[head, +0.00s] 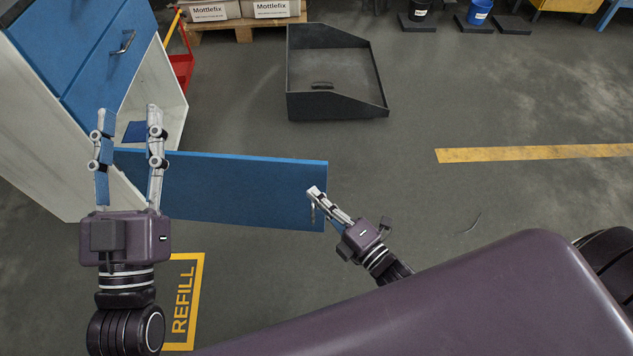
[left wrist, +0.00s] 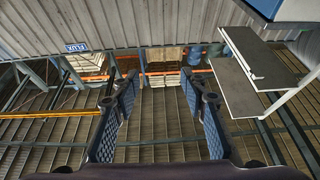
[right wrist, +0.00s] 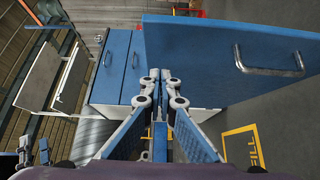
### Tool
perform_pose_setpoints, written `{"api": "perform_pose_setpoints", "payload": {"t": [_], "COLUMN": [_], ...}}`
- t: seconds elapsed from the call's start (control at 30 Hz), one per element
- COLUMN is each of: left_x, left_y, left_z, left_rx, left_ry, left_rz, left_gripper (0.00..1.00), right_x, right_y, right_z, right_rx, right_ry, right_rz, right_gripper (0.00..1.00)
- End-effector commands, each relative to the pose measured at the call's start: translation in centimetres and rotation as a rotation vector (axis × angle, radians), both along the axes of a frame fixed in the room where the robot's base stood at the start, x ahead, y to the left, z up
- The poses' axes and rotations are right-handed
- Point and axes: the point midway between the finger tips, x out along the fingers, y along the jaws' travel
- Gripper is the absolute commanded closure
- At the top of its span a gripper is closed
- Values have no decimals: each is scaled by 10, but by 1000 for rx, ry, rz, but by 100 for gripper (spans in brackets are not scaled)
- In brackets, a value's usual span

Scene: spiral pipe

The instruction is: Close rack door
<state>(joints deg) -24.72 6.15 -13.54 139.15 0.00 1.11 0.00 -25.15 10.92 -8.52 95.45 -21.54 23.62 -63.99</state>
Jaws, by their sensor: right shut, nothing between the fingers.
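The rack (head: 60,160) is a white cabinet with blue fronts at the left of the head view. Its blue door (head: 235,190) stands swung open, reaching out to the right. In the right wrist view the door (right wrist: 210,60) fills the upper right, with its metal handle (right wrist: 268,68) showing. My right gripper (head: 316,192) is shut and empty at the free end of the door; I cannot tell whether it touches. Its closed tips show in the right wrist view (right wrist: 160,78). My left gripper (head: 127,112) is open and empty, in front of the rack's opening in the head view.
A dark open tray (head: 300,100) lies on the floor behind the door. Boxes on a pallet (head: 240,28) and a red trolley (head: 182,65) stand at the back. A yellow REFILL mark (head: 183,300) is on the floor. The floor to the right is largely clear.

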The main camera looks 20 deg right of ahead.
Motion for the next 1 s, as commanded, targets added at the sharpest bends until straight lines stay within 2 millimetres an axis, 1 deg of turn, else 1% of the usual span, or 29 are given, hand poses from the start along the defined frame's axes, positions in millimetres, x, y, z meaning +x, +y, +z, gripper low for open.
{"api": "perform_pose_setpoints", "payload": {"t": [0.03,0.07,0.2,0.4,0.6,1.0], "left_x": [-4,-7,-20,-35,-40,-41], "left_y": [0,0,1,3,4,4], "left_z": [7,12,32,51,57,57], "left_rx": [-12,-20,-50,-79,-89,-91], "left_ry": [-43,-68,-175,-276,-310,-315], "left_rz": [-3,-4,-10,-15,-17,-17], "left_gripper": [60,60,60,60,60,60], "right_x": [9,13,28,41,45,46], "right_y": [3,3,-5,-11,-13,-15], "right_z": [-1,-1,-1,-1,-1,0], "right_rx": [0,-1,-1,0,1,1], "right_ry": [-3,-3,-1,1,3,1], "right_rz": [0,0,0,0,0,2], "right_gripper": [100,100,100,100,100,100]}}
